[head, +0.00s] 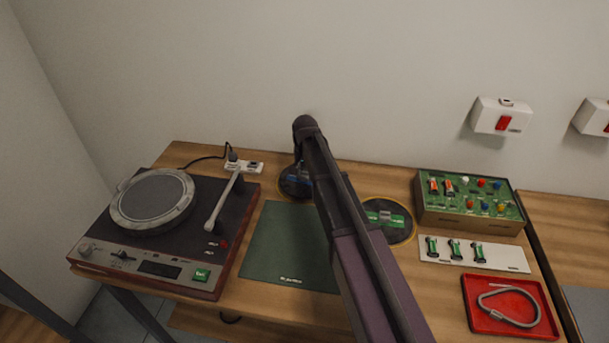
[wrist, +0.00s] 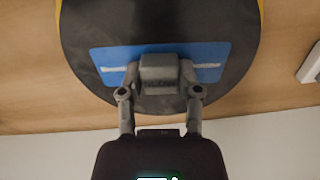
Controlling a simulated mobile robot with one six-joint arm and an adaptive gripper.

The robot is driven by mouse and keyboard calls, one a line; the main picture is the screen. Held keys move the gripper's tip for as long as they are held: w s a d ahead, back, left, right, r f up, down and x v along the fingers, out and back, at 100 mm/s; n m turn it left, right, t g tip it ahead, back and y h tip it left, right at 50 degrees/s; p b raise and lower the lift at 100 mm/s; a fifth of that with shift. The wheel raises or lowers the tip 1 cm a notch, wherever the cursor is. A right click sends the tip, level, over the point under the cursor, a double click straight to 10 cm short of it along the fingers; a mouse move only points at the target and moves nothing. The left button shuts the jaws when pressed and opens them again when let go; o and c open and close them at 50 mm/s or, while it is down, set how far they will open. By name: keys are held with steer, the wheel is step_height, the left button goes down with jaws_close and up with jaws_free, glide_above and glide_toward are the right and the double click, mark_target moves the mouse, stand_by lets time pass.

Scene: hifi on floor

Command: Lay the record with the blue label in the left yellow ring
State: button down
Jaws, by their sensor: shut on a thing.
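The record with the blue label (head: 288,185) is at the back of the table, partly hidden behind my arm. In the wrist view the black record (wrist: 105,25) with its blue label (wrist: 110,62) fills the top. My gripper (wrist: 158,90) is shut on the grey block (wrist: 160,70) at its middle; in the head view my gripper (head: 302,172) is over this record. The left yellow ring (head: 281,190) shows as a thin edge around the record, and on both sides in the wrist view (wrist: 59,12). I cannot tell whether the record touches the table.
A record with a green label (head: 375,219) lies in the right yellow ring (head: 412,236). A dark green mat (head: 285,245) lies in front. A turntable (head: 150,225) stands left, with a power strip (head: 245,166) behind it. A component box (head: 468,205) and red tray (head: 510,305) are right.

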steer(key=shift+f+b, duration=0.6)
stand_by(0.9)
steer(key=shift+c, duration=1)
jaws_free()
steer(key=shift+r, duration=0.15)
